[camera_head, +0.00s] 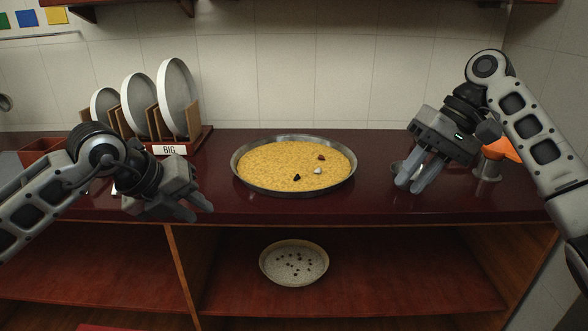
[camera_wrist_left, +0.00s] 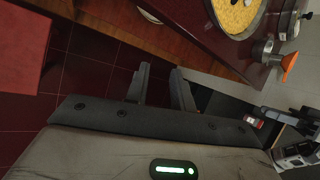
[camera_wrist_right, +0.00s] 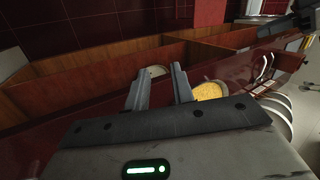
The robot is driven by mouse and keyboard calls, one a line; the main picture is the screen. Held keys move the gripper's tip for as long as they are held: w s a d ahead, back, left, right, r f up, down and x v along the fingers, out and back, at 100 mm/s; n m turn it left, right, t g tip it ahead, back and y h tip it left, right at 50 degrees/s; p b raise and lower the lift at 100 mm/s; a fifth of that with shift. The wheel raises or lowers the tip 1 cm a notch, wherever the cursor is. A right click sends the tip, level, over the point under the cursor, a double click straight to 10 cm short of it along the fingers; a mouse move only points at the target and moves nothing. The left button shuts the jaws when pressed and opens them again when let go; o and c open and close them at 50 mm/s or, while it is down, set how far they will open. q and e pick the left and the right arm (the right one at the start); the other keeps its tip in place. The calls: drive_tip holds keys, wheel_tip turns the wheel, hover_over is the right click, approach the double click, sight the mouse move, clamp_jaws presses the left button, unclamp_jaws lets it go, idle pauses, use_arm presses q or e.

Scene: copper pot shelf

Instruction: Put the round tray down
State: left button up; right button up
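A round metal tray (camera_head: 237,174) filled with a yellow, grainy layer rests flat on the dark red counter. A few small dark and white bits lie on the yellow. The tray shows partly in the left wrist view (camera_wrist_left: 256,24) and, behind my gripper, in the right wrist view. My left gripper (camera_head: 197,212) is open and empty, left of the tray by the counter's front edge. My right gripper (camera_head: 411,184) is open and empty, right of the tray and apart from it. Both wrist views show a gap between the fingers.
A smaller round pan (camera_head: 293,264) with pale, dark-dotted contents sits on the shelf below the counter. A wooden rack (camera_head: 193,120) with upright plates and a "BIG" label (camera_head: 170,150) stands at the back left. An orange object (camera_head: 500,149) is behind my right arm.

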drive_tip(key=v, duration=0.5)
drive_tip(key=shift+w, duration=0.1)
